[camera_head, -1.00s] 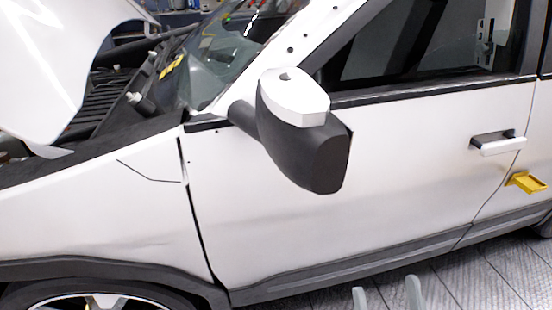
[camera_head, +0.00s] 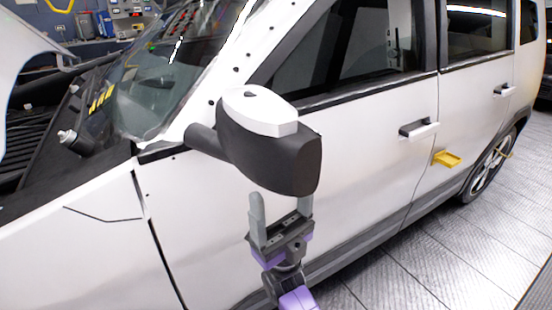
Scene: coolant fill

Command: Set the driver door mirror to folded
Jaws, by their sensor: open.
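The driver door mirror (camera_head: 265,145) is a dark grey housing with a white top cap. It sticks out from the front of the white driver door (camera_head: 365,155) on a short dark arm at the window's front corner. My gripper (camera_head: 281,205) is just below the mirror in the picture, its two grey fingers pointing up. The fingers are apart with nothing between them. The left fingertip is close to the housing's lower edge; I cannot tell whether it touches.
The door handle (camera_head: 418,129) is to the right, with a yellow bracket (camera_head: 446,158) low on the car's side beyond it. The raised hood (camera_head: 30,50) is at upper left. Clear tiled floor (camera_head: 440,260) lies at lower right. A workbench with equipment stands behind.

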